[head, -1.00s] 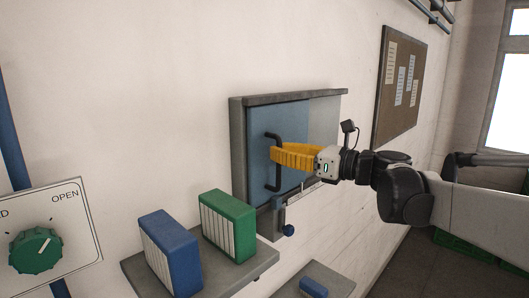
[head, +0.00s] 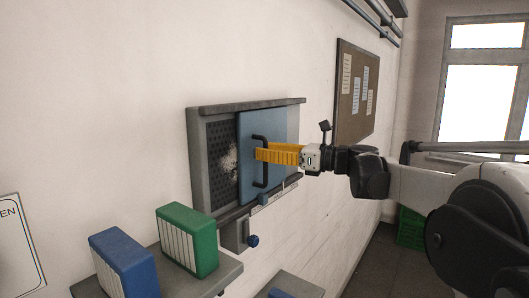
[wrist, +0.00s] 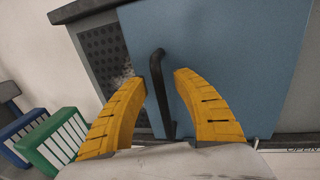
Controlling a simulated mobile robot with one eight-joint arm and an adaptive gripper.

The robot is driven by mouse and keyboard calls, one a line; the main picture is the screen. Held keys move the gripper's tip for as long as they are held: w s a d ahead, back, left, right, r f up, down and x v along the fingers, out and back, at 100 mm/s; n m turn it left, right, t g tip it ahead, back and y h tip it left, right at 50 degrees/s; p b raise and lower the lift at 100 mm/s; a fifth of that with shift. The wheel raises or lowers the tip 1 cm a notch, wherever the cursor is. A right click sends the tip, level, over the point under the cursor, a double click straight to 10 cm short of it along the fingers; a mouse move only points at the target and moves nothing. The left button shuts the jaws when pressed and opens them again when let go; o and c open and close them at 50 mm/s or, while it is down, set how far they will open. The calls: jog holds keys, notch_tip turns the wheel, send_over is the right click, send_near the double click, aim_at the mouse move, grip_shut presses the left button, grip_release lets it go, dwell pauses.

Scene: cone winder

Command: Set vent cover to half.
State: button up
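The vent cover is a blue sliding panel (head: 282,122) in a grey wall frame (head: 197,150). It covers the right part of the frame and leaves a dark perforated grille (head: 221,160) bare on the left. A black upright bar handle (head: 260,177) stands on the panel. My gripper (head: 258,153) has its yellow fingers at the handle. In the wrist view, the handle (wrist: 160,85) passes between the fingertips (wrist: 166,78), close to the left finger, with a gap to the right finger. The exact contact is hard to tell. Part of the panel is hidden behind my gripper.
A lever with a blue knob (head: 253,240) sits below the frame. A shelf (head: 228,271) at lower left holds a green binder (head: 187,240) and a blue binder (head: 125,262). A notice board (head: 357,92) hangs to the right.

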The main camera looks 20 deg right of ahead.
jog(key=shift+s, duration=0.1)
jog(key=v, duration=1.2)
jog(key=s+a+f+n+g+h+b, duration=0.2)
jog(key=s+a+f+n+b, duration=0.3)
jog(key=f, duration=0.6)
jog(key=s+a+f+n+g+h+b, duration=0.1)
jog(key=s+a+f+n+h+b, duration=0.1)
jog(key=a+f+b, duration=0.65)
jog(key=s+a+f+n+g+h+b, duration=0.2)
jog(key=s+f+n+b, duration=0.2)
jog(key=f, duration=1)
jog(key=s+f+n+h+b, duration=0.2)
jog(key=s+f+n+b, duration=0.2)
jog(key=f, duration=0.6)
jog(key=s+d+f+n+h+b, duration=0.1)
jog(key=s+f+n+b, duration=0.4)
jog(key=f, duration=0.5)
jog(key=s+d+f+n+h+b, duration=0.1)
jog(key=s+f+n+h+b, duration=0.3)
jog(key=f, duration=0.6)
jog(key=s+n+b, duration=0.1)
jog(key=n+b, duration=0.1)
jog(key=b, duration=0.1)
jog(key=shift+n+b, duration=0.3)
jog(key=shift+b, duration=0.05)
